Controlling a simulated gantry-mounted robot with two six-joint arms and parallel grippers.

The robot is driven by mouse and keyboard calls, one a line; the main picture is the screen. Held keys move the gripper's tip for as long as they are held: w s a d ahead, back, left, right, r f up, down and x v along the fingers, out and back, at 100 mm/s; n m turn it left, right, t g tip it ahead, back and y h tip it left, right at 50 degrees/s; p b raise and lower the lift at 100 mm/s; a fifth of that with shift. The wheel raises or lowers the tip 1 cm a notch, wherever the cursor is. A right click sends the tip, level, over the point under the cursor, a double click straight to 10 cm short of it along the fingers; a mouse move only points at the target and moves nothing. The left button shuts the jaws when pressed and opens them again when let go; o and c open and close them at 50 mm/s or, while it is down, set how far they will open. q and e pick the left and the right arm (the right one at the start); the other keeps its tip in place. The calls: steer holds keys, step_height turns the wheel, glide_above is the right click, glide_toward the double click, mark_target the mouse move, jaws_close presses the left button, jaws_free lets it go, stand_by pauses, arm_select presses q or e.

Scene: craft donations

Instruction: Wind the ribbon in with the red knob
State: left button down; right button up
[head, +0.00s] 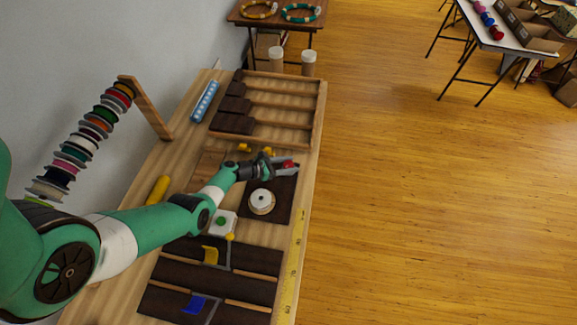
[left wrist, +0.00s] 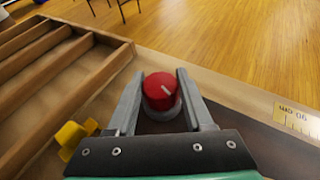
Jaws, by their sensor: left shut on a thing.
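The red knob (left wrist: 161,91) has a white pointer line on top and a grey base. In the left wrist view it stands between the two fingers of my left gripper (left wrist: 159,98), which is shut on it. In the head view the left gripper (head: 285,167) reaches the red knob (head: 288,164) on a dark board near the bench's right edge. A white round spool (head: 262,201) with a tan rim sits on the dark board (head: 284,214) just in front of the knob. I cannot make out a ribbon clearly. My right gripper is not in view.
A wooden rack with dark blocks (head: 235,105) stands behind the knob. Yellow pieces (left wrist: 72,136) lie left of the gripper. A white box with a green button (head: 222,222) is nearer, beside my forearm. A yellow ruler (head: 293,265) runs along the bench's right edge.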

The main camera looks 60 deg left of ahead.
arm_select(q)
steer(key=shift+m+h+b, duration=0.3)
steer(key=shift+m+h, duration=0.1)
steer(key=shift+h, duration=0.1)
steer(key=shift+c, duration=1.4)
jaws_free()
